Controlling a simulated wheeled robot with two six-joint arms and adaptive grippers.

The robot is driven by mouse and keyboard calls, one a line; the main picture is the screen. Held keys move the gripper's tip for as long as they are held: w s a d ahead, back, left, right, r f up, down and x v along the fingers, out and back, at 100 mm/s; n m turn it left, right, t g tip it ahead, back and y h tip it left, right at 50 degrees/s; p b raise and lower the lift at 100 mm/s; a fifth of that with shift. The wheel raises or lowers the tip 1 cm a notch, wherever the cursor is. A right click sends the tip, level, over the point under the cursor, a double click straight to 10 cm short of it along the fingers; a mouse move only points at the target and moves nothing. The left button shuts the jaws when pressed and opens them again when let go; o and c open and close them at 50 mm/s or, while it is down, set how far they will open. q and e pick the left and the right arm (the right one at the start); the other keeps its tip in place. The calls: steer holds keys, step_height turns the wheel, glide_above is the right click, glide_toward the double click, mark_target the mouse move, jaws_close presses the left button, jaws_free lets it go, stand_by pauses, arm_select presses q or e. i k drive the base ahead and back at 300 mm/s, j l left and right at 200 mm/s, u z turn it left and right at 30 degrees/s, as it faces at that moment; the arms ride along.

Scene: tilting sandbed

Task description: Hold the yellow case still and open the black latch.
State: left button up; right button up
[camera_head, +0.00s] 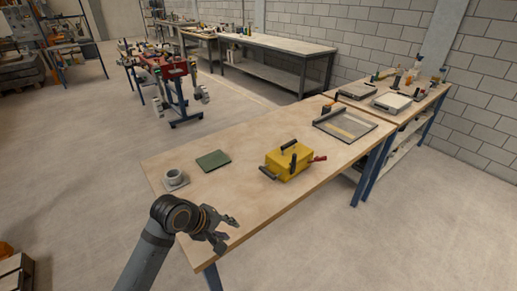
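The yellow case (281,157) sits upright on the wooden table, right of the table's middle. It has a black bar on its top, an upright black piece on its front and a black handle (268,173) at its left. I cannot tell which black part is the latch. A red-ended lever (319,158) sticks out at its right side. My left gripper (229,234) is over the table's near left edge, well apart from the case. Its fingers are spread, with nothing between them. My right gripper does not show.
On the table (225,200), a grey cup-like part (174,177) and a green mat (213,160) lie left of the case. A framed tray (346,124) lies behind it at right. The table top between my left gripper and the case is clear.

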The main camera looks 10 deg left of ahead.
mark_target(293, 164)
steer(key=i, duration=1)
